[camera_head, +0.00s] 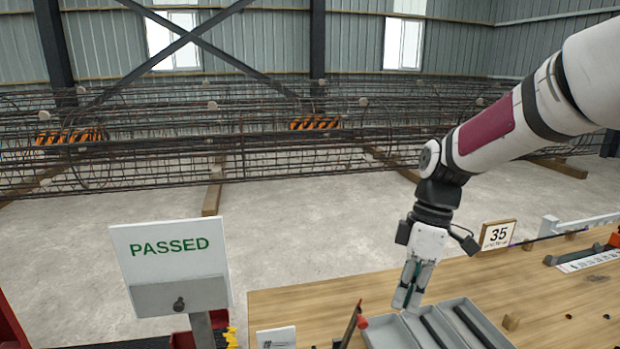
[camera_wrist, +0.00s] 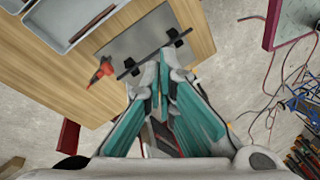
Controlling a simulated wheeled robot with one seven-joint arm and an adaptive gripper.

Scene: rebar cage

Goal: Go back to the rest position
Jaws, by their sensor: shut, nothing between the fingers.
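My gripper (camera_head: 407,292) hangs down from my arm over the wooden table, above the left part of a grey tray (camera_head: 388,334). Its fingers are together with nothing between them. In the wrist view my gripper (camera_wrist: 160,95) shows its teal fingers closed, pointing toward a grey plate (camera_wrist: 150,35) at the table's edge. No contact with the tray or table can be made out.
A white PASSED sign (camera_head: 172,262) stands left of the table (camera_head: 275,303). A card marked 35 (camera_head: 497,235) stands at the table's back edge. A red-tipped tool (camera_head: 353,322) is left of the tray. Long rebar cages (camera_head: 280,150) lie behind on timbers, with bare floor before them.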

